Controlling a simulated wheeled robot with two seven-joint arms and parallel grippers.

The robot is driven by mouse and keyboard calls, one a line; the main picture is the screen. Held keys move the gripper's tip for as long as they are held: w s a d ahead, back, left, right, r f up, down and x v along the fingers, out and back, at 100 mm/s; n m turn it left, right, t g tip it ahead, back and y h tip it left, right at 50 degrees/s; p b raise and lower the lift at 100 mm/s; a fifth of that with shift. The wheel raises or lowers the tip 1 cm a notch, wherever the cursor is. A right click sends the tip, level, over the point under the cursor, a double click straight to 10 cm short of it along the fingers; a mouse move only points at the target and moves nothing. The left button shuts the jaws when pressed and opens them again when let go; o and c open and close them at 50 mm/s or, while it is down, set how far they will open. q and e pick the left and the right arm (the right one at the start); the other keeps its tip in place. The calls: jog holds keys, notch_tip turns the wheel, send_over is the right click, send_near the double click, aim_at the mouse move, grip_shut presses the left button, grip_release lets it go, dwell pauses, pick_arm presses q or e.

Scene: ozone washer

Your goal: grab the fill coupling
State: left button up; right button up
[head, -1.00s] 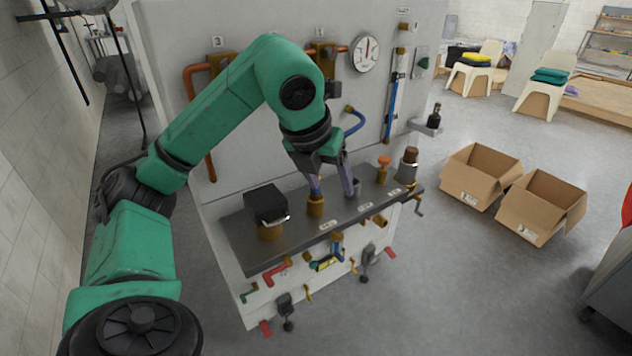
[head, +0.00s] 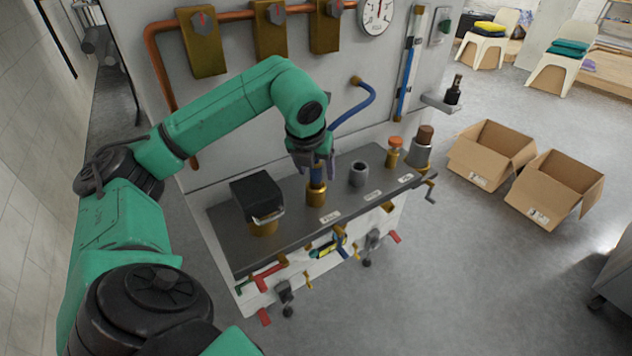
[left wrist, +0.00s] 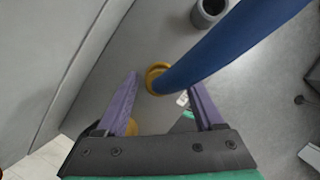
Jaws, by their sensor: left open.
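The fill coupling appears to be the lower end of the blue hose (head: 356,112), standing in a brass fitting (head: 316,194) on the grey shelf. My left gripper (head: 318,168) is open just above that fitting, pointing down, with its purple fingers about the hose end. In the left wrist view, the blue hose (left wrist: 225,48) runs down into the round brass fitting (left wrist: 153,76), which lies between and beyond the open fingers (left wrist: 164,80). Whether either finger touches the hose is unclear. The gripper hides part of the hose in the head view. My right gripper is not seen.
A black box-topped fitting (head: 257,196) stands left on the shelf (head: 290,222). A grey empty-looking socket (head: 359,174), an orange-topped brass fitting (head: 394,152) and a grey cylinder (head: 420,150) stand right. Coloured valve handles line the front. Cardboard boxes (head: 555,188) lie on the floor.

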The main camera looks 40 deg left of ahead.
pick_arm(q)
jog(key=shift+w+a+f, duration=0.1)
jog(key=shift+w+f, duration=0.05)
jog(key=shift+f, duration=0.05)
jog(key=shift+c, duration=1.2)
grip_shut()
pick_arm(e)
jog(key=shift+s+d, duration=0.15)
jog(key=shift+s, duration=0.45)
